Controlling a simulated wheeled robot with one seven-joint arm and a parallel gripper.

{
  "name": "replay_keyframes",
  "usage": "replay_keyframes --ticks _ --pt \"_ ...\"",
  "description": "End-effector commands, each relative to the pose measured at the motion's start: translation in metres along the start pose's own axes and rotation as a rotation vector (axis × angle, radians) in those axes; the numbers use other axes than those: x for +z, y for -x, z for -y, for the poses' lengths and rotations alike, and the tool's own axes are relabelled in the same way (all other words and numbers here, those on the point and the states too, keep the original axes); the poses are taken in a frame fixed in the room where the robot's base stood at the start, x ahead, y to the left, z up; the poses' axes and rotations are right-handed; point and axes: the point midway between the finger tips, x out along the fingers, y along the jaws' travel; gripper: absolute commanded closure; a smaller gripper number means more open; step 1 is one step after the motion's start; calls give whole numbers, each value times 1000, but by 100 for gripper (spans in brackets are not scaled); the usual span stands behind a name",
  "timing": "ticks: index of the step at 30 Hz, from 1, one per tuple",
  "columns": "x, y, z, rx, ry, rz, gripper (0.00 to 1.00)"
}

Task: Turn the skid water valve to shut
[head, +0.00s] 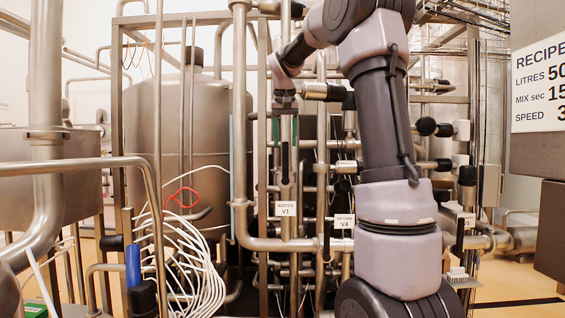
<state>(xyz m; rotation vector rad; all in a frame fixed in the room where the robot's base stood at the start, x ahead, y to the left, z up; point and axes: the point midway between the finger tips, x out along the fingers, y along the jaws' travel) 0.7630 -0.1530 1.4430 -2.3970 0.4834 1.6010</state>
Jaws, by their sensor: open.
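The water valve's white tag (286,209), reading "WATER V1", hangs on the pipework of the skid in the middle of the head view. Just above it, a dark upright piece that looks like the valve's lever (285,160) stands in line with the vertical pipe. My gripper (285,118) is above that piece, at the end of my arm, and points downward. Its jaws are open, but they are small and hard to tell from the pipes behind. I cannot tell whether they touch the lever. My arm hides part of the pipework to the right.
A second tag, "RETURN V4" (344,221), hangs to the right and lower. Dense pipes surround the valve. A large steel tank (190,140) stands behind left, with a bundle of white hoses (190,265) below. A recipe sign (540,85) is at far right.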

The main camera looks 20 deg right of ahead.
Motion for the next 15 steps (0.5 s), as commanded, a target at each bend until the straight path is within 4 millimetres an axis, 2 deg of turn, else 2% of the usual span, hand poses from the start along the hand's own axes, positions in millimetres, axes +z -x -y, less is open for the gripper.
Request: replay_keyframes --ticks 3,9,15 --pt "1 -25 0 1 1 5 43" --pt "1 -60 0 0 0 4 43" --pt "1 -80 0 -1 1 2 43"
